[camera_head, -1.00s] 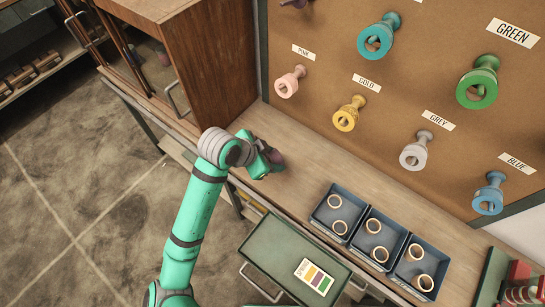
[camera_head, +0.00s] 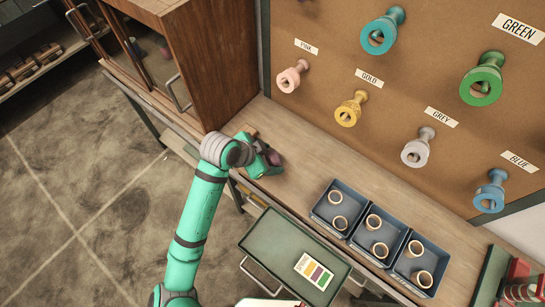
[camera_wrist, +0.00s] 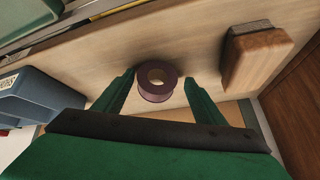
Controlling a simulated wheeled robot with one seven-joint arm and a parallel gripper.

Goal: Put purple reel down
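The purple reel (camera_wrist: 157,92) stands on the wooden worktop in the wrist view, its round hole facing the camera. It lies between the two fingers of my gripper (camera_wrist: 159,77), with a visible gap on each side, so the gripper is open around it. In the head view my gripper (camera_head: 266,160) is low over the worktop (camera_head: 300,150), left of the blue bins. A dark purple part of the reel (camera_head: 273,157) shows beside it, mostly hidden by the gripper.
A wooden block (camera_wrist: 256,55) is close to the right finger. Blue bins (camera_head: 340,209) with tan rings stand to the right. A green tray (camera_head: 275,243) holds a colour card (camera_head: 313,271). A pegboard (camera_head: 330,95) with reels rises behind; a cabinet (camera_head: 205,60) stands left.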

